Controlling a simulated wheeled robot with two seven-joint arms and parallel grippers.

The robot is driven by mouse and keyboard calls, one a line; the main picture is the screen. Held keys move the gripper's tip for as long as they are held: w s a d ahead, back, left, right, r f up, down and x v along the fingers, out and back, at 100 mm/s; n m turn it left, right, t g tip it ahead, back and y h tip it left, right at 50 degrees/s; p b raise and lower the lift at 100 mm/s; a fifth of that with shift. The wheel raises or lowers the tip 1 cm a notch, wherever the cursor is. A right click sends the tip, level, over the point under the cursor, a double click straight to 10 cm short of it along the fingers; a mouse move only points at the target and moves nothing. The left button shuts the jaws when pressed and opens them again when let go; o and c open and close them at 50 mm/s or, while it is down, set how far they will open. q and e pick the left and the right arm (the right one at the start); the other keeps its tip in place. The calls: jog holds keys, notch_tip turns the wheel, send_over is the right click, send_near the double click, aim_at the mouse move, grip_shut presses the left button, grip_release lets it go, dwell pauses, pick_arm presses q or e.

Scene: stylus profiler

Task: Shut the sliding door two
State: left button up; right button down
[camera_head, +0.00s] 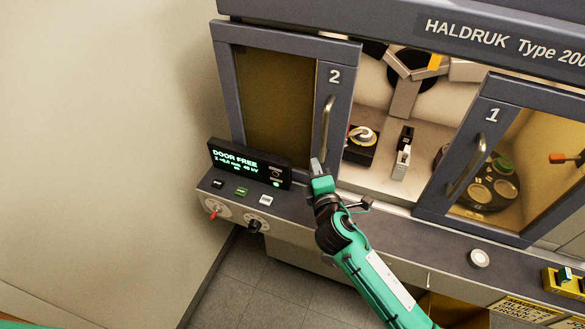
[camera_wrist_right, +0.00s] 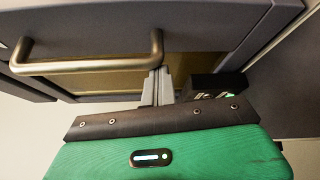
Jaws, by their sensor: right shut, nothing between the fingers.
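Sliding door two (camera_head: 279,98) is a dark-framed door with a brownish window, marked "2", at the left of the machine. Its curved metal handle (camera_head: 327,125) is on the door's right stile; the handle (camera_wrist_right: 88,58) also spans the upper left of the right wrist view. To the right of the door is a gap into the chamber. My right gripper (camera_head: 318,166) is shut and empty, just below the handle's lower end. In the wrist view its fingers (camera_wrist_right: 157,87) overlap the handle's end; I cannot tell whether they touch. My left gripper is not in view.
Door one (camera_head: 479,155), with its own handle (camera_head: 466,168), stands to the right of the gap. A display reading "DOOR FREE" (camera_head: 249,163) sits left of my gripper. Buttons and knobs line the front ledge (camera_head: 370,217). A pale wall is at left.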

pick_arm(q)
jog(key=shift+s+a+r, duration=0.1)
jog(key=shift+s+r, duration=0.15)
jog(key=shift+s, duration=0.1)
pick_arm(e)
jog(key=s+d, duration=0.3)
jog(key=d, duration=0.8)
jog(key=s+d, duration=0.4)
jog(key=d, duration=0.7)
jog(key=shift+s, duration=0.3)
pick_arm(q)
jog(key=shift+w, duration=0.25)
pick_arm(e)
jog(key=shift+d, duration=0.1)
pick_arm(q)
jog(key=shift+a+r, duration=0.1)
pick_arm(e)
jog(key=shift+f, duration=0.1)
